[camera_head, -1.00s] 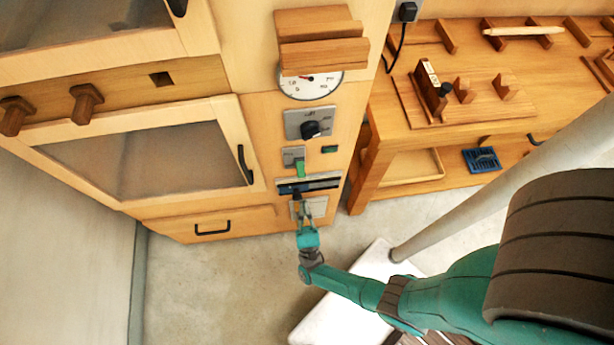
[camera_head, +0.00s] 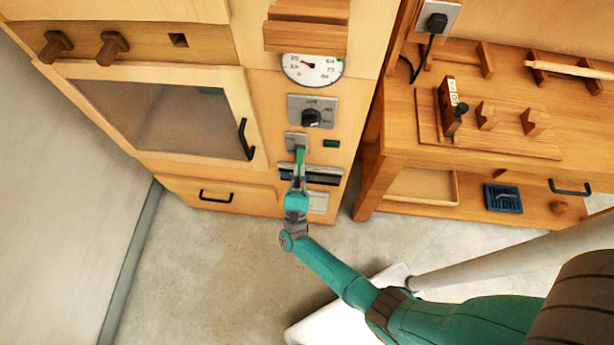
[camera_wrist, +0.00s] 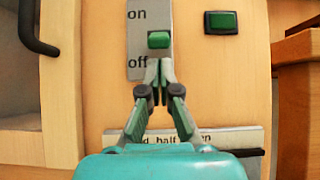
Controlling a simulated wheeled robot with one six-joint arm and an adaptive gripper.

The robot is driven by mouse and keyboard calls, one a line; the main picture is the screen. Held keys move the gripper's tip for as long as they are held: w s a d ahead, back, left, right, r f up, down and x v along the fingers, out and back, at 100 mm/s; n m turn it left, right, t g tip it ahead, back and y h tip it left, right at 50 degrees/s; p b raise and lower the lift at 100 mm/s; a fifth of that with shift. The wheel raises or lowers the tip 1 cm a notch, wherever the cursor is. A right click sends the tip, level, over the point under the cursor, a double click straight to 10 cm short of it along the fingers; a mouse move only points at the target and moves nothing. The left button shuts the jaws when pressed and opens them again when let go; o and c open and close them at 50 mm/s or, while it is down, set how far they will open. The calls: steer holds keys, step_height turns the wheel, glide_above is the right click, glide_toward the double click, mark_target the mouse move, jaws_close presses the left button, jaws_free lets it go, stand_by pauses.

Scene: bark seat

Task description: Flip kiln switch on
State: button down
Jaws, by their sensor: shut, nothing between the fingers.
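The kiln (camera_head: 262,137) is a wooden cabinet with a control column on its right side. The kiln switch is a green toggle (camera_wrist: 159,40) on a grey plate (camera_wrist: 136,41) marked "on" above and "off" below. In the wrist view the toggle sits between the two words. My gripper (camera_wrist: 159,64) is shut and empty, its tips just under the toggle; whether they touch it I cannot tell. In the head view my gripper (camera_head: 299,160) is in front of the switch plate (camera_head: 294,141) and partly hides the toggle.
A green rectangular indicator (camera_wrist: 221,22) is right of the switch. Above are a dark knob (camera_head: 311,118) and a round gauge (camera_head: 312,69). A black oven-door handle (camera_head: 246,139) is at left. A wooden workbench (camera_head: 480,150) stands at right.

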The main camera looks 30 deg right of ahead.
steer(key=shift+s+a+r, duration=0.1)
steer(key=shift+r, duration=0.2)
stand_by(0.4)
steer(key=shift+s+a+r+g, duration=0.1)
steer(key=shift+s+g, duration=0.05)
steer(key=shift+g, duration=0.15)
